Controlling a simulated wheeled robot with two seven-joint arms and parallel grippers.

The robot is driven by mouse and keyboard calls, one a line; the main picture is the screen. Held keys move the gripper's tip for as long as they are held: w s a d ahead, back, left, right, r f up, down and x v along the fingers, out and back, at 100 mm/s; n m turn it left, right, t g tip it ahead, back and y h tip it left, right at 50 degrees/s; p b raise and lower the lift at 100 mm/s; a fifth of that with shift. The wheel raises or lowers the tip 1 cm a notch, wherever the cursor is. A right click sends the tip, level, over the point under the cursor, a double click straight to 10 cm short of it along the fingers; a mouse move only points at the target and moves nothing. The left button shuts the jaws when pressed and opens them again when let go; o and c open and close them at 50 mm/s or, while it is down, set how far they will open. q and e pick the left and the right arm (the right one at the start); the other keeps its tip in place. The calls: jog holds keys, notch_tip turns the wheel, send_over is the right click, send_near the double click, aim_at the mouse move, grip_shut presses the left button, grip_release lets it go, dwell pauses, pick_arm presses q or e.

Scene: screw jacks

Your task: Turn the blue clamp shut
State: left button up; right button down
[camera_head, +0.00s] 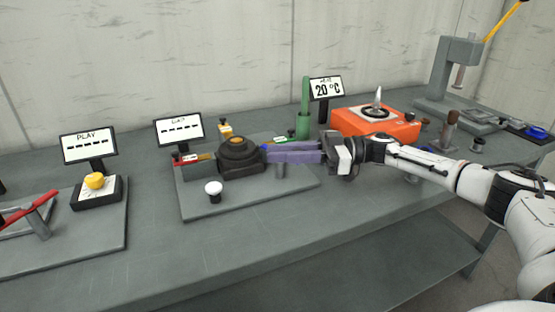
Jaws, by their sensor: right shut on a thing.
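A dark round device (240,158) with an orange cap stands on a grey plate in the middle of the table. A small blue part (265,148), which looks like the blue clamp's handle, sticks out from its right side. My right gripper (272,153) reaches in from the right, with its long purple fingers level and pointing left. The fingertips are shut on this blue part, close beside the dark device. The fingers hide most of the blue part. My left gripper is not in view.
A green post (304,108) and an orange box (375,123) stand behind my right arm. A white-topped knob (213,188) stands in front of the device. A yellow button (95,181) and a red lever (28,208) are at left. The front tabletop is clear.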

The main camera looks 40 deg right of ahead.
jog(key=shift+s+d+f+n+g+y+b, duration=0.1)
jog(key=shift+d+n+g+y+b, duration=0.1)
jog(key=shift+n+g+y+b, duration=0.65)
jog(key=shift+s+d+f+n+g+y+b, duration=0.15)
jog(key=shift+n+g+b, duration=0.3)
jog(key=shift+g+b, duration=0.8)
jog(key=shift+w+d+r+n+b, duration=0.1)
jog(key=shift+n+b, duration=0.2)
jog(key=shift+b, duration=0.65)
jog(key=shift+d+r+n+g+y+b, duration=0.15)
jog(key=shift+n+g+y+b, duration=0.2)
jog(key=shift+g+b, duration=0.45)
jog(key=c, duration=1.6)
grip_release()
jog(key=shift+r, duration=0.15)
notch_tip(320, 180, up, 10)
jog(key=shift+f+p, duration=0.1)
jog(key=shift+p, duration=0.75)
